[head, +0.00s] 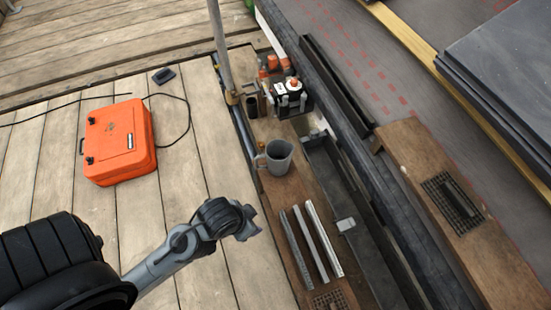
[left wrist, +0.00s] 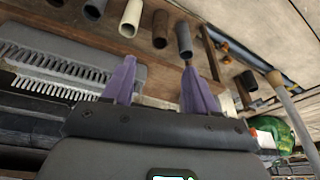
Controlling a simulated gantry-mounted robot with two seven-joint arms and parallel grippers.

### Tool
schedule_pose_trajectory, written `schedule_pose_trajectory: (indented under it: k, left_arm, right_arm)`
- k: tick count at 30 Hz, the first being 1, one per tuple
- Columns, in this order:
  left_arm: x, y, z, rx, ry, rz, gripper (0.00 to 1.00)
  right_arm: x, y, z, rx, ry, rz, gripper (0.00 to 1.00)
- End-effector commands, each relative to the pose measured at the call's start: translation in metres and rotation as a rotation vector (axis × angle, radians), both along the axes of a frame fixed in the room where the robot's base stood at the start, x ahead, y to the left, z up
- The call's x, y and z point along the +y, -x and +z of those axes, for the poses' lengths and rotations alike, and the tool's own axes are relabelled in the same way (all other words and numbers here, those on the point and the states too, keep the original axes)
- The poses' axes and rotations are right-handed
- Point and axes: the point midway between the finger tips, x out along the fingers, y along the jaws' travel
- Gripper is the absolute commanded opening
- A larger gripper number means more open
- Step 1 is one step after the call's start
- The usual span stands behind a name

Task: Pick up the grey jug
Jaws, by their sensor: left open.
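The grey jug (head: 277,158) stands upright on a brown wooden plank in the head view, its handle on the left side. My left arm comes in from the lower left, and its wrist end is below and left of the jug, apart from it. In the left wrist view my left gripper (left wrist: 158,82) has its two purple fingers spread with nothing held between them. I cannot make out the jug in that view. My right gripper is not in view.
An orange case (head: 118,140) lies on the left boards with a black cable near it. Several metal strips (head: 318,240) lie below the jug. A white and black tool (head: 289,97) sits above it. A pole (head: 219,45) rises nearby. Several tube ends (left wrist: 131,17) show in the wrist view.

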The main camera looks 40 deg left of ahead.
Motion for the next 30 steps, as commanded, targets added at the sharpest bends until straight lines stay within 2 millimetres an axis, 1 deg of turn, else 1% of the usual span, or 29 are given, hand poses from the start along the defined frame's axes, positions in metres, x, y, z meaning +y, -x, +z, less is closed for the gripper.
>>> schedule_pose_trajectory:
  k: [4, 5, 9, 11, 20, 23, 26, 29, 30]
  left_arm:
    - [0.000, 0.000, 0.000, 0.000, -0.001, -0.001, 0.57]
    - [0.000, 0.000, 0.000, 0.000, -0.001, -0.001, 0.56]
    - [0.000, 0.000, 0.000, 0.000, 0.000, -0.001, 0.34]
    - [0.000, 0.000, 0.000, 0.000, 0.000, 0.000, 0.25]
    - [-0.002, 0.000, 0.001, 0.001, 0.011, 0.007, 0.25]
    - [-0.002, 0.000, 0.010, 0.000, 0.008, 0.006, 0.25]
    - [-0.002, 0.000, 0.029, 0.000, 0.008, 0.005, 0.25]
    - [-0.002, 0.000, 0.057, 0.000, 0.007, 0.004, 0.25]
    - [-0.002, 0.000, 0.070, 0.000, 0.007, 0.004, 0.25]
  right_arm:
    - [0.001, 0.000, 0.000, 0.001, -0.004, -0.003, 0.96]
    - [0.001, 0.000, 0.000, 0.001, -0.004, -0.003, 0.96]
    - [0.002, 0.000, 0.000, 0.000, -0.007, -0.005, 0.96]
    - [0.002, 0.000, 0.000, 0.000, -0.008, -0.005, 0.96]
    - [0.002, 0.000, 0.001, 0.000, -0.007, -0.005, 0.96]
    - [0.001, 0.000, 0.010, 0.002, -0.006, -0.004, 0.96]
    - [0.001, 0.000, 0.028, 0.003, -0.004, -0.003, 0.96]
    - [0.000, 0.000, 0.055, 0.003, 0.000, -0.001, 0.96]
    - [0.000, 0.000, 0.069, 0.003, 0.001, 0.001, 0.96]
